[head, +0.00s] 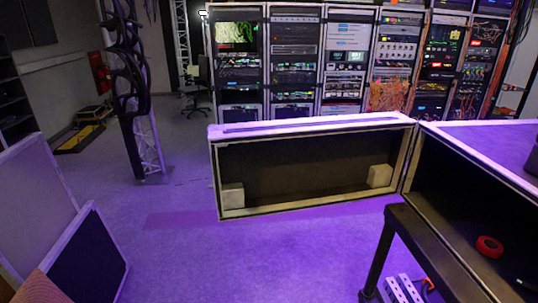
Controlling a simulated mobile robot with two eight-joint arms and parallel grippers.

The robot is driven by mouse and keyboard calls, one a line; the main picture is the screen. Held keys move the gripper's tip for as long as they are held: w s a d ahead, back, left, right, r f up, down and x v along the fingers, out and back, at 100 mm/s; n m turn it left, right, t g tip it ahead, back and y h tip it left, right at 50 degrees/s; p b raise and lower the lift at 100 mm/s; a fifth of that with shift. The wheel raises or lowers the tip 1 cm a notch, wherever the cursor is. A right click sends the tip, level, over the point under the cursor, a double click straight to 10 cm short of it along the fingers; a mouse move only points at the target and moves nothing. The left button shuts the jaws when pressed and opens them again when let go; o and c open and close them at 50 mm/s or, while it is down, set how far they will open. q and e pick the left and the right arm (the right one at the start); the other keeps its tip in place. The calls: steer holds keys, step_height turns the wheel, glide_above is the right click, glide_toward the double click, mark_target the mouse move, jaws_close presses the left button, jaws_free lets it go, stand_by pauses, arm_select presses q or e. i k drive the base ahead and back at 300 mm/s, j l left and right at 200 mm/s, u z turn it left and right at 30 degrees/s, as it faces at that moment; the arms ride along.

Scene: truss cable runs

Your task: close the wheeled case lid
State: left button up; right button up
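The wheeled case (470,137) is at the right, with a pale top, metal edging and a dark, open interior facing me. Its lid (312,127) stands wide open to the left, meeting the case along an upright edge. The lid's dark hollow inside faces me, with pale blocks in its lower left (232,196) and lower right (380,176) corners. A red ring-shaped item (489,246) lies inside the case. The case's right side is cut off by the picture edge. Neither of my grippers is in view.
A dark-legged stand or table (395,222) is at the lower right, with pale slotted strips (404,289) below. Panels (85,255) stand at the lower left. A truss with hanging cables (140,100) and equipment racks (295,60) are behind. The purple-lit floor before the lid is clear.

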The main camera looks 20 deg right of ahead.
mark_target(261, 168)
steer(key=i+j+u, duration=0.4)
steer(key=i, duration=0.3)
steer(key=i+j+u, duration=0.2)
steer(key=i, duration=0.2)
steer(key=i+z, duration=0.2)
steer(key=z, duration=0.3)
steer(key=i+j+z, duration=0.1)
steer(key=z, duration=0.4)
steer(key=i+j+z, duration=0.15)
steer(key=z, duration=0.3)
steer(key=i+j+z, duration=0.2)
steer(key=z, duration=0.3)
steer(key=i+j+z, duration=0.1)
steer(key=j+z, duration=0.2)
steer(key=z, duration=0.2)
steer(key=j+z, duration=0.3)
steer(key=z, duration=0.2)
steer(key=i, duration=0.05)
